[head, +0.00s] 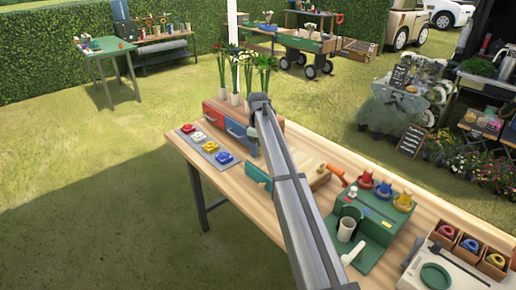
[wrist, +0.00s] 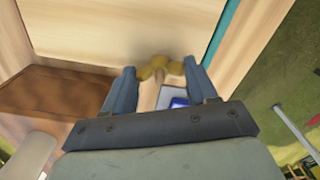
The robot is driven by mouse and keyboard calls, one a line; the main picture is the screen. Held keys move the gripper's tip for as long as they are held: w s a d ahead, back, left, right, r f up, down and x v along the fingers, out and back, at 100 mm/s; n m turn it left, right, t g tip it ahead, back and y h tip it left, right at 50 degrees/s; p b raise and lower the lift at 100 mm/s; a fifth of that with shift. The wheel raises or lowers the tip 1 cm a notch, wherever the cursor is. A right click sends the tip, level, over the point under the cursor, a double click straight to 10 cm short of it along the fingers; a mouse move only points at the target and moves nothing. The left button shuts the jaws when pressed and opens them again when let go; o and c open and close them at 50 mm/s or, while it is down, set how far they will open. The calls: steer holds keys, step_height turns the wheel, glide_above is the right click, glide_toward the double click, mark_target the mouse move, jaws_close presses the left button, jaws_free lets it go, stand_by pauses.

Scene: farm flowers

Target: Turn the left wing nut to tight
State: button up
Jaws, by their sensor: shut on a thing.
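In the wrist view my gripper (wrist: 161,75) reaches toward a pale wooden board (wrist: 120,28). Its two blue-grey fingers are shut on a brass-yellow wing nut (wrist: 158,66), one finger at each side. A short stem shows below the nut. In the head view a pale wooden piece (head: 308,163), which may be the same board, lies on the workbench, partly hidden by my arm.
On the workbench (head: 438,207), a grey strip with coloured pieces (head: 207,144) and red and blue boxes (head: 238,128) are at the left. An orange-handled tool (head: 337,175) and a green stand (head: 370,222) are right of my arm. The bench's front left corner is bare.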

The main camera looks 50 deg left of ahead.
steer(key=m, duration=0.5)
steer(key=shift+m, duration=0.3)
steer(key=m, duration=2.9)
steer(key=shift+m, duration=2.7)
